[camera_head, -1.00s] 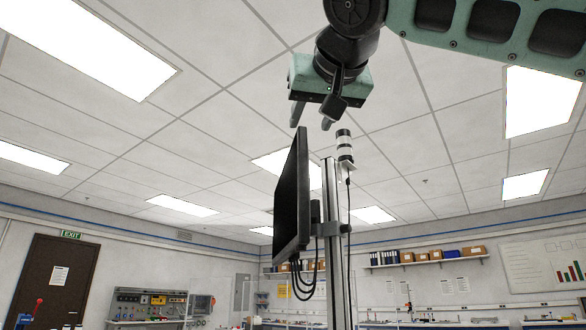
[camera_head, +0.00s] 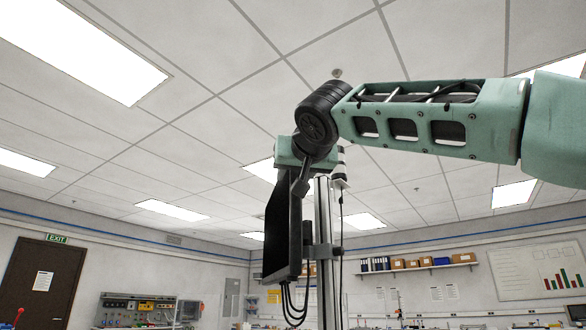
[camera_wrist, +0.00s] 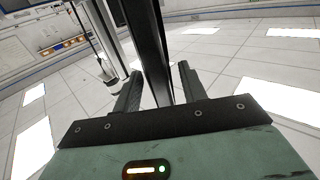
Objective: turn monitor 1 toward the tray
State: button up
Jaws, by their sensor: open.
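The monitor (camera_head: 281,232) is a thin black panel seen nearly edge-on in the head view, mounted on a metal post (camera_head: 324,265), with cables hanging below. My gripper (camera_head: 297,180) is at the monitor's top edge, pointing down. In the wrist view the monitor (camera_wrist: 152,45) runs as a dark bar between the two open fingers of my gripper (camera_wrist: 160,75). A gap shows on the right side of the bar; contact on the left cannot be told. The fingertips are partly hidden in the head view. No tray is in view.
A signal light (camera_head: 341,168) stands on the post just right of my gripper, and also shows in the wrist view (camera_wrist: 106,78). Workbenches, a wall shelf (camera_head: 420,267) and a door (camera_head: 43,283) are far behind. Space left of the monitor is clear.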

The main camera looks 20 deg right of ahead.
jog(key=shift+w+d, duration=0.15)
jog(key=shift+w, duration=0.95)
